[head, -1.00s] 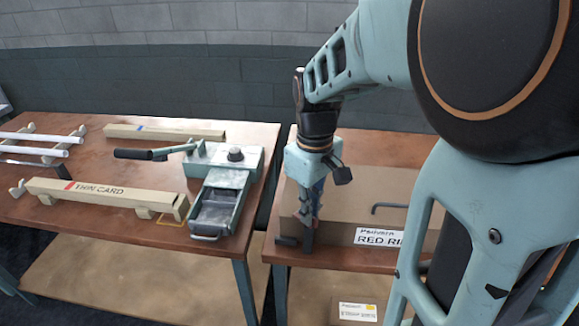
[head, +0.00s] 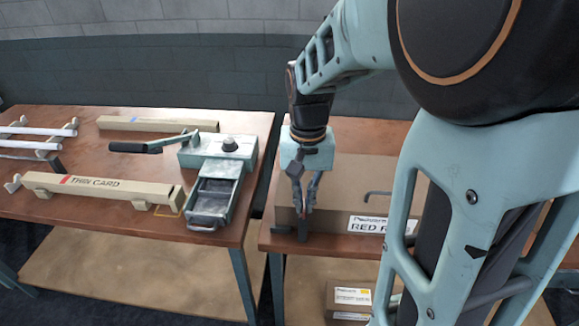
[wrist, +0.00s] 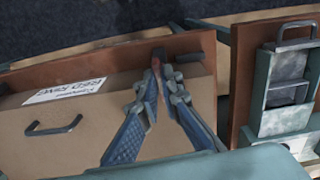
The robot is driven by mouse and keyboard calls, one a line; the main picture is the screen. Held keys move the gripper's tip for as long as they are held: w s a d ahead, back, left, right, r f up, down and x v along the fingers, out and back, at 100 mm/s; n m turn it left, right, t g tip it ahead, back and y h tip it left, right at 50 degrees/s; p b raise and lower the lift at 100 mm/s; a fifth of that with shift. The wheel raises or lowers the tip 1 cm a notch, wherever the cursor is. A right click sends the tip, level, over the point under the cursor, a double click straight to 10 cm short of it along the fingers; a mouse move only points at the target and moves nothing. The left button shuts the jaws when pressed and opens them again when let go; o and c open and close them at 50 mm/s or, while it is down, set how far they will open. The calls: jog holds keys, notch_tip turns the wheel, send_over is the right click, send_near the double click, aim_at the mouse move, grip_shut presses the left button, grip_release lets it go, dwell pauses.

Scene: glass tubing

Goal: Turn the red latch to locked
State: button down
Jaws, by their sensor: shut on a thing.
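My gripper (head: 303,206) points down at the front left corner of a brown box with a label that starts "RED RI" (head: 380,224). A dark post (head: 303,229) shows under the fingertips in the head view. I cannot tell the latch's exact angle or whether it is locked.
The box has a dark bar handle (wrist: 54,127). A short dark peg (wrist: 188,57) sticks out beside the latch. Across a gap, the left table (head: 110,217) holds a lever press with an open drawer (head: 211,203), a "THIN CARD" beam (head: 95,186) and white tubes.

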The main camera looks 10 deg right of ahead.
aim_at(304, 204)
jog(key=shift+m, duration=0.6)
jog(key=c, duration=2.1)
grip_release()
notch_tip(304, 204, up, 12)
jog(key=shift+r, duration=0.1)
